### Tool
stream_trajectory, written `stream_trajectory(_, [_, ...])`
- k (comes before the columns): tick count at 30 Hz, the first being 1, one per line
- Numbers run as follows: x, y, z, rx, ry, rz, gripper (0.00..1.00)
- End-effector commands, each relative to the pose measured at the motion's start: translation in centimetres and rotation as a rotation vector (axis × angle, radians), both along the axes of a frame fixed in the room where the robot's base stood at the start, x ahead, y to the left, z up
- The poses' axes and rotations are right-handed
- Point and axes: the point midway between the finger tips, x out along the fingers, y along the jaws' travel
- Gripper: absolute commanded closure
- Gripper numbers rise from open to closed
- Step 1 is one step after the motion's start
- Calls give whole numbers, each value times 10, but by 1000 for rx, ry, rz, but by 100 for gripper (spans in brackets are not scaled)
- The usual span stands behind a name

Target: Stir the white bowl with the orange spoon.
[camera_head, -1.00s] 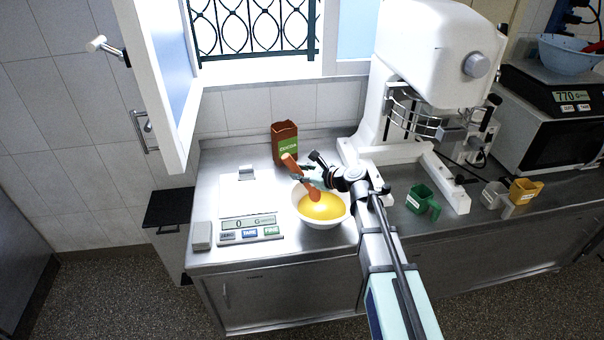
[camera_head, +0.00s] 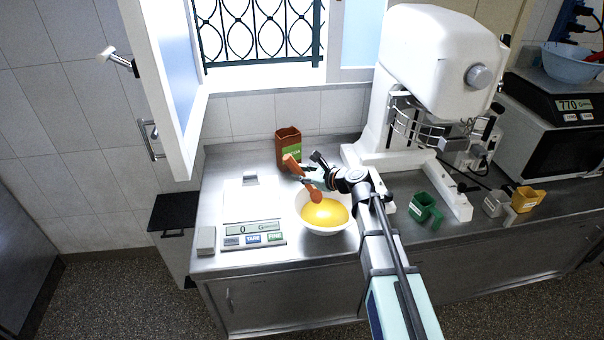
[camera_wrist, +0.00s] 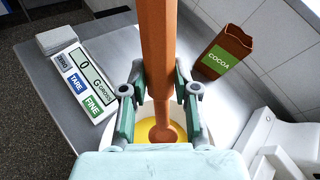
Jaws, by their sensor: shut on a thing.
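The white bowl (camera_head: 331,230) stands on the steel counter and holds a yellow mixture (camera_head: 325,212). My gripper (camera_head: 311,179) is above the bowl's back part, shut on the orange spoon (camera_head: 291,163). The spoon is tilted, its handle end up and to the left and its head down at the yellow mixture. In the wrist view the spoon (camera_wrist: 158,60) runs down between the two fingers (camera_wrist: 158,98), and its round head is over or in the yellow mixture. I cannot tell how deep it sits. The gripper hides part of the bowl in the wrist view.
A scale (camera_head: 254,234) reading 0 lies left of the bowl. A brown cocoa carton (camera_head: 288,142) stands behind it. A white stand mixer (camera_head: 430,60) stands at the back right. Green (camera_head: 422,207) and yellow (camera_head: 524,199) measuring cups are to the right. An open window panel (camera_head: 160,80) hangs at the left.

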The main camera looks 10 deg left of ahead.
Motion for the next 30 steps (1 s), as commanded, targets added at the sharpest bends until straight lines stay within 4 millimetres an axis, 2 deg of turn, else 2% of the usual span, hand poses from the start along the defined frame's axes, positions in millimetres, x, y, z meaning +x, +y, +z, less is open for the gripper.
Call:
stream_trajectory(5, [0,0,4,0,0,0,100])
stream_trajectory(21, [0,0,48,0,0,0,100])
stream_trajectory(30, [0,0,50,0,0,0,100])
